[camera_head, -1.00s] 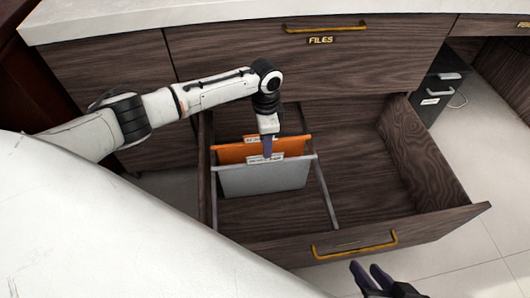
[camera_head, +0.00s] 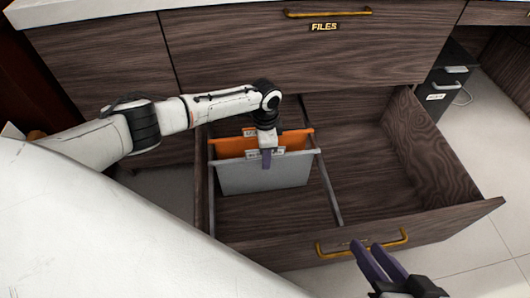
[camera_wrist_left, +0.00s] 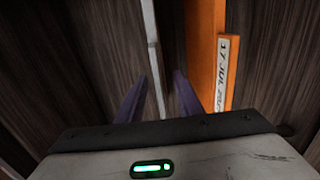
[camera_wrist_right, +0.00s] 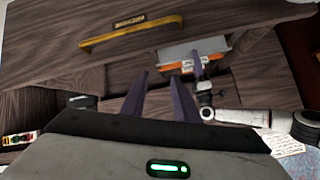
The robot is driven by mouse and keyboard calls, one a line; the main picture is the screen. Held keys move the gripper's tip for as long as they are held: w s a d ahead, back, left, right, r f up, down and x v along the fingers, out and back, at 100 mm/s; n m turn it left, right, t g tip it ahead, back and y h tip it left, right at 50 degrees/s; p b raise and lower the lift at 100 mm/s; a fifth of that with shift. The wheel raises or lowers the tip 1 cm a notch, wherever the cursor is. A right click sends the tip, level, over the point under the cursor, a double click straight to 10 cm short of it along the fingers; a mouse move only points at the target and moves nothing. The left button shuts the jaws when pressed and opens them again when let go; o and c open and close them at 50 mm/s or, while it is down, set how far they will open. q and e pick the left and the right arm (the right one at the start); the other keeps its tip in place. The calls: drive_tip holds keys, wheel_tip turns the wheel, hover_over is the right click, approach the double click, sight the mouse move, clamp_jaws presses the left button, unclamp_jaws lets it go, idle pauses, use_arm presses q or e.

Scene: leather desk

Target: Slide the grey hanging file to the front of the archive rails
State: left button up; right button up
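The grey hanging file (camera_head: 250,176) hangs across the two rails in the open drawer, in front of the orange file (camera_head: 233,145). My left gripper (camera_head: 266,160) is at the grey file's top edge, near its label tab. In the left wrist view the gripper (camera_wrist_left: 158,95) is open, with the upright grey file (camera_wrist_left: 153,60) between its fingers and gaps visible. The orange file (camera_wrist_left: 206,50), with a date label, is beyond the right finger. My right gripper (camera_head: 380,260) is open and empty outside the drawer front; it also shows in the right wrist view (camera_wrist_right: 160,95).
The right rail (camera_head: 327,190) runs to the drawer front (camera_head: 290,246), which has a brass handle. Rail length in front of the grey file is clear. The drawer's right part is empty. A closed drawer labelled FILES (camera_head: 325,27) is above.

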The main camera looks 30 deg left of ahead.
use_arm(q)
clamp_jaws()
drive_tip(key=shift+s+d+r, duration=0.1)
